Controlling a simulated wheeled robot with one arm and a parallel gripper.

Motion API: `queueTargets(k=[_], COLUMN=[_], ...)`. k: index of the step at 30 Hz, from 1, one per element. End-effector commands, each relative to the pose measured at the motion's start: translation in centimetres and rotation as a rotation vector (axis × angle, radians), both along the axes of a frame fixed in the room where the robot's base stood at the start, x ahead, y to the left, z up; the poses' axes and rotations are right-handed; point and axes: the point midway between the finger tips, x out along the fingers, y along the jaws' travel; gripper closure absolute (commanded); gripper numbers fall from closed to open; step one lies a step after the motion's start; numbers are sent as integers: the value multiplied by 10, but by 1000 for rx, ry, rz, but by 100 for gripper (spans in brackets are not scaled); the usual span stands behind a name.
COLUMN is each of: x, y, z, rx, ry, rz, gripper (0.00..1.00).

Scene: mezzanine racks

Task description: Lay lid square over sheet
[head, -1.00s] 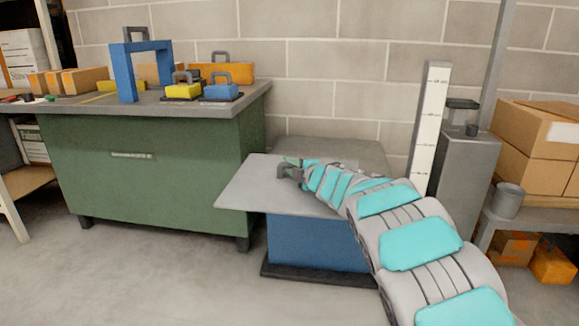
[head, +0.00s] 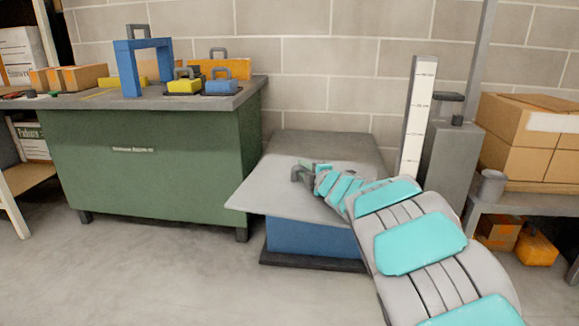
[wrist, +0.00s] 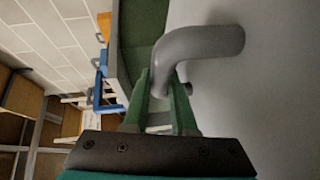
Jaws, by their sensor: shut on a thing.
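The lid (head: 262,190) is a flat pale grey plate with a bent grey bar handle. My gripper (head: 302,173) is shut on this handle; in the wrist view its green fingers (wrist: 160,100) close around the handle (wrist: 205,44). The lid is over the front of a blue block (head: 305,238) and overhangs it at the front and left. It sits skewed to the block. A darker grey flat top (head: 330,147), perhaps the sheet, shows behind the lid; the rest is hidden. I cannot tell whether the lid touches it.
A green cabinet (head: 150,170) stands close at left, with blue and yellow handled blocks on top. A white graduated post (head: 417,115) and grey pillar (head: 450,165) stand at right, beside a shelf of cardboard boxes (head: 530,135). The floor in front is clear.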

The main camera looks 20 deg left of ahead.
Motion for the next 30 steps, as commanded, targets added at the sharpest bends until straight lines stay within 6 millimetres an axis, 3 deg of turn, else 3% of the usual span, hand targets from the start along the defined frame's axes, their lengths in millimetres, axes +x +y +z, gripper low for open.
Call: queueTargets(k=[5,8,15,18,24,30], x=[3,5,11,13,17,19], y=[-54,-100,-240,-287,-355,-399], z=[-3,-10,-27,-32,-40,-45], rx=[-2,-4,-5,-4,-3,0], ry=[-2,0,0,-2,-1,-1], rz=[-103,-191,-458,-548,-680,-764], gripper=[100,100,100,100,100,100])
